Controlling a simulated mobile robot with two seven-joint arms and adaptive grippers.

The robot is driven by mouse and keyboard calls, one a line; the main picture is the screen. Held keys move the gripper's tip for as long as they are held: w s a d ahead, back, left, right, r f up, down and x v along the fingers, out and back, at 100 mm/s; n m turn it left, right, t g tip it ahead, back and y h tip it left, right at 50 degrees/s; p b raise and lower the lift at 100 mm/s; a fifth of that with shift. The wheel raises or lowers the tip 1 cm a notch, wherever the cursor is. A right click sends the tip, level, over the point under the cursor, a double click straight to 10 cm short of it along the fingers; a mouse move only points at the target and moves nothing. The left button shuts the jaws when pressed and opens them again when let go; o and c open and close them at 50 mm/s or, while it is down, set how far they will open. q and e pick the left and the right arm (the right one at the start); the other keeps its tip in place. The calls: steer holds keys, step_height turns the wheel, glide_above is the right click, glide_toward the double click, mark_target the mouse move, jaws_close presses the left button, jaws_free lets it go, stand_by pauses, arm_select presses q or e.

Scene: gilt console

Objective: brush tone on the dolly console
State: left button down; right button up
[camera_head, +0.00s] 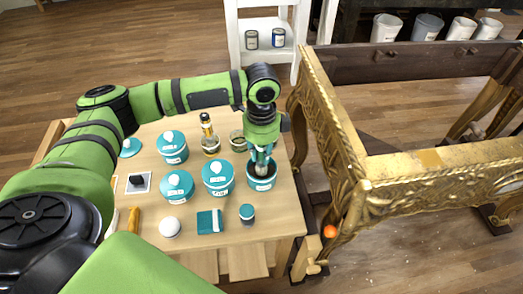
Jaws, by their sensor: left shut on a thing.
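The gilt console (372,222), with carved legs and apron, stands at the right on a dark dolly frame (508,214). A duller, orange-brown patch (429,159) shows on its top rail. My left gripper (261,158) points down over an open teal pot (261,184) at the right side of the wooden table. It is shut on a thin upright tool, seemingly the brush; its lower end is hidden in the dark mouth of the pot. My right gripper is not in view.
A white shelf (270,24) stands behind.

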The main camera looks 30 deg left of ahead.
arm_select(q)
steer(key=shift+s+f+p, duration=0.1)
steer(key=shift+f+p, duration=0.05)
steer(key=shift+p, duration=0.4)
stand_by(1.9)
step_height(320, 180, up, 7)
steer(key=p, duration=0.9)
stand_by(1.4)
